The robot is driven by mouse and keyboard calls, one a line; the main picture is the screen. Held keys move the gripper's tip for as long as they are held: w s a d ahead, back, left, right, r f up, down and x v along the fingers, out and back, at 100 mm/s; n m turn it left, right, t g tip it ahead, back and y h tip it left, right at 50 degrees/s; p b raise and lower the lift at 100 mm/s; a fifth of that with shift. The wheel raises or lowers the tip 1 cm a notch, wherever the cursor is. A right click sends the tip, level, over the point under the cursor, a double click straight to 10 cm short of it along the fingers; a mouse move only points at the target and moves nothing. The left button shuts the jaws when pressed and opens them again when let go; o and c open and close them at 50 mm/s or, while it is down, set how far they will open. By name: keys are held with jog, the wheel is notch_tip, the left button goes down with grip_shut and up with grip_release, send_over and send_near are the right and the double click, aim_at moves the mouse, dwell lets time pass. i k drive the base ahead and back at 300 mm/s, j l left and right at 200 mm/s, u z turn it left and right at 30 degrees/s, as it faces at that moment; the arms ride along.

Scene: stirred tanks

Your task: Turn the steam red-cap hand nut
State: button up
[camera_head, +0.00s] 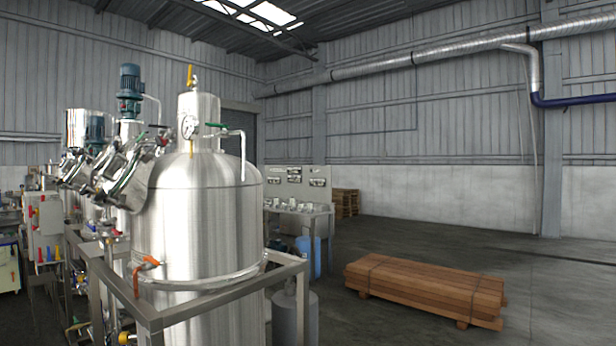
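A large steel tank (200,225) stands at centre left in the head view. A round gauge (189,127) and a green-handled valve (216,125) sit near its top. A small red part (163,140) shows left of the gauge; it is too small to tell whether it is the steam red-cap hand nut. An orange-red valve handle (146,265) is on the lower front of the tank. A yellow handle (190,75) stands upright at the very top. My gripper is not in view.
A steel frame (235,294) surrounds the tank's lower part. More tanks and a blue motor (130,82) crowd the left. A grey cylinder (295,318) stands right of the tank. A timber stack (425,288) lies on the right, with open floor around it.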

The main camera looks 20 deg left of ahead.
aim_at(160, 144)
jog(key=i+u, duration=0.25)
jog(key=u, duration=0.2)
jog(key=i+l+u, duration=0.2)
jog(key=u, duration=0.25)
jog(key=i+l+u, duration=0.15)
jog(key=u, duration=0.3)
jog(key=i+l+u, duration=0.15)
jog(key=l+u, duration=0.25)
jog(key=i+l+u, duration=0.1)
jog(key=i+l, duration=0.3)
jog(key=l, duration=0.25)
jog(key=i+l+u, duration=0.15)
jog(key=l, duration=0.2)
jog(key=i+l, duration=0.25)
jog(key=i+l+u, duration=0.15)
jog(key=l, duration=0.3)
